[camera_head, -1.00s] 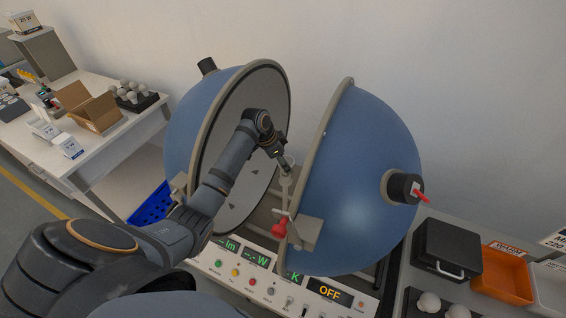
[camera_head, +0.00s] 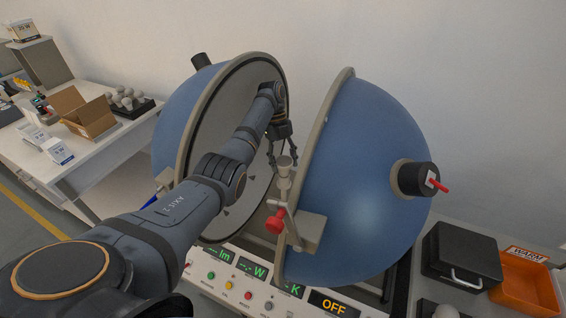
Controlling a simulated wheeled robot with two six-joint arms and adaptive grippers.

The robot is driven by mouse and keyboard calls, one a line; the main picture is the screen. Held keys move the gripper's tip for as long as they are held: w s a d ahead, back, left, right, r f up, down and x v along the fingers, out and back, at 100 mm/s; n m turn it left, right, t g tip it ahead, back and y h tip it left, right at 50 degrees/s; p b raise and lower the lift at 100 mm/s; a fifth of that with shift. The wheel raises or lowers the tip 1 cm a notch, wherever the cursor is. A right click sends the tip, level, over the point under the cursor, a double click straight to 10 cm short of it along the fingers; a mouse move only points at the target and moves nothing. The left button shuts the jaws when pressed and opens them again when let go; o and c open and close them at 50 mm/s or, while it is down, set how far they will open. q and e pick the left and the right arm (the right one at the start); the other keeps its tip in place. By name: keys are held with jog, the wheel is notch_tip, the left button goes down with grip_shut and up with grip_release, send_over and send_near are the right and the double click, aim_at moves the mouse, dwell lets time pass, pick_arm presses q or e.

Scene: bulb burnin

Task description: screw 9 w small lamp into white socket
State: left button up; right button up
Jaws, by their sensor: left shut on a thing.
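The open blue integrating sphere stands in the middle, with a left half (camera_head: 185,110) and a right half (camera_head: 365,180). In the gap, a pale socket (camera_head: 284,162) sits on top of a post beside the right half's rim. My left arm reaches in from the left, and my left gripper (camera_head: 282,158) points down just above and around the socket's top. It is shut on the small lamp, which is mostly hidden between the fingers. I cannot tell whether the lamp touches the socket. My right gripper is out of view.
A red knob (camera_head: 275,221) sticks out on the post's bracket. The control panel (camera_head: 235,283) in front reads OFF. The left table holds an open carton (camera_head: 85,115) and several bulbs (camera_head: 128,98). A black case (camera_head: 462,255) and an orange bin (camera_head: 525,290) are at right.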

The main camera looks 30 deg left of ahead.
pick_arm(q)
jog(key=o, duration=0.9)
jog(key=shift+w+d+r, duration=0.1)
jog(key=shift+o, duration=0.7)
jog(key=shift+w+d, duration=0.1)
jog(key=shift+d, duration=0.05)
